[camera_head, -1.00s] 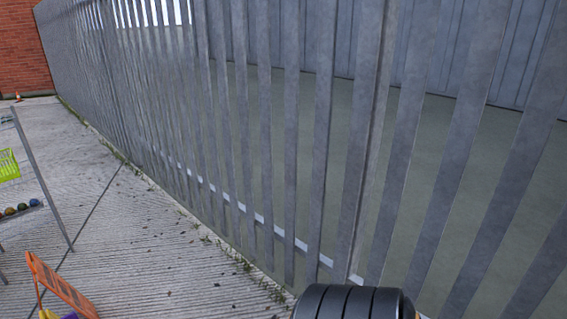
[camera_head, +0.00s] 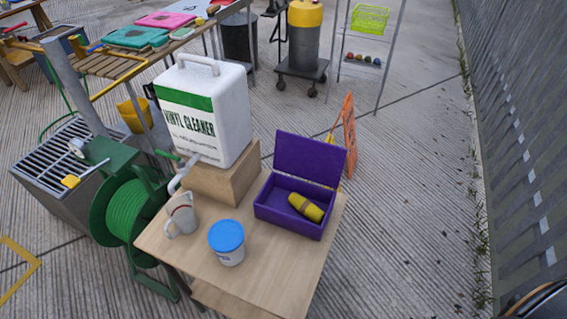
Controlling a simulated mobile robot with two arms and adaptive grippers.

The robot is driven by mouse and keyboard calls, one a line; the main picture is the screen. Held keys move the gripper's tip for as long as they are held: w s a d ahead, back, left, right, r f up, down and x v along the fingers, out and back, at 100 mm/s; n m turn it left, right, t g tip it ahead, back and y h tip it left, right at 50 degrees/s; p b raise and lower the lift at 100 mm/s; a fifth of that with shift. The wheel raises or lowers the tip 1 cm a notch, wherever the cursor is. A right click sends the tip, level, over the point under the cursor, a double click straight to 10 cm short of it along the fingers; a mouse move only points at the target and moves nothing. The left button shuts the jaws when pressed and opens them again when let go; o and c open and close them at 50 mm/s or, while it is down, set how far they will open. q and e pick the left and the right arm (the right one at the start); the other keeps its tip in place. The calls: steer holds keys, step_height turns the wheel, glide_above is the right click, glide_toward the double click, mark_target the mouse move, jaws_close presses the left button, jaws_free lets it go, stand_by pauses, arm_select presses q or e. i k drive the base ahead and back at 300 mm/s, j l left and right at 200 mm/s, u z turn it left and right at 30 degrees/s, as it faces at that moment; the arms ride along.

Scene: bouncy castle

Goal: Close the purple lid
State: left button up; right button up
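A purple box (camera_head: 290,222) stands on the right part of a small wooden table (camera_head: 270,278). Its purple lid (camera_head: 309,158) is hinged at the back and stands open, roughly upright. A yellow rolled item with a brown band (camera_head: 306,207) lies inside the box. Neither of my grippers can be made out. Only a dark rounded piece, likely a part of me, shows at the bottom right corner, well apart from the box.
On the table are a white vinyl cleaner jug (camera_head: 205,112) on a wooden block (camera_head: 222,181), a grey pitcher (camera_head: 183,215) and a blue-lidded tub (camera_head: 227,243). A green hose reel (camera_head: 128,212) stands left. An orange sign (camera_head: 349,137) stands behind the box. Open concrete lies right, up to a fence (camera_head: 525,130).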

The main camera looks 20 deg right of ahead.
mark_target(319, 162)
steer(key=l+u, duration=0.15)
steer(key=u, duration=0.3)
steer(key=k+l+u, duration=0.1)
steer(key=u, duration=0.3)
steer(key=k+l+u, duration=0.1)
steer(key=u, duration=0.35)
steer(key=l+u, duration=0.1)
steer(key=u, duration=0.35)
steer(key=k+u, duration=0.15)
steer(key=u, duration=0.3)
steer(key=k+l+u, duration=0.1)
steer(key=u, duration=0.35)
steer(key=k+l+u, duration=0.1)
steer(key=u, duration=0.35)
steer(key=k+u, duration=0.15)
steer(key=u, duration=0.3)
steer(key=k+u, duration=0.1)
steer(key=u, duration=0.35)
steer(key=k+l+u, duration=0.15)
steer(key=k+u, duration=0.15)
steer(key=k, duration=0.4)
